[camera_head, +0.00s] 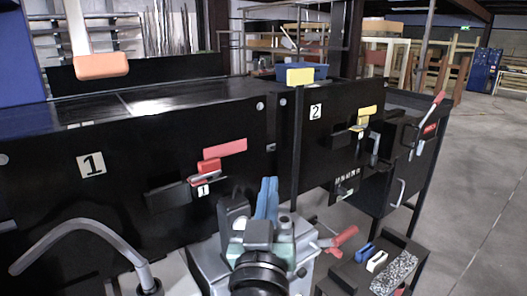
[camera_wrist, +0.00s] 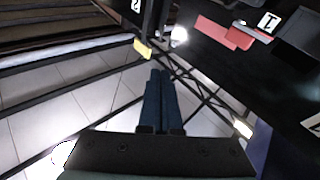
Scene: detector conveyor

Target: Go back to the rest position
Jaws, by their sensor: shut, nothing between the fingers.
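My gripper (camera_head: 267,186) shows in the head view at the lower middle, with its blue fingers pointing up and side by side. In the wrist view the two dark blue fingers (camera_wrist: 160,78) lie together, shut with nothing between them. It is in front of the black conveyor unit marked 1 (camera_head: 135,132) and apart from it as far as I can tell. The red handle (camera_head: 209,166) on the unit's front is to the left of my gripper. The unit marked 2 (camera_head: 307,145) stands to the right.
An orange block (camera_head: 102,65) is above the conveyor at the left. A blue bin (camera_head: 303,71) sits at the back. A grey curved bar (camera_head: 75,232) is at the lower left. A low black box (camera_head: 365,262) with blue and white handles is at the lower right. Open floor (camera_head: 480,190) lies at the right.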

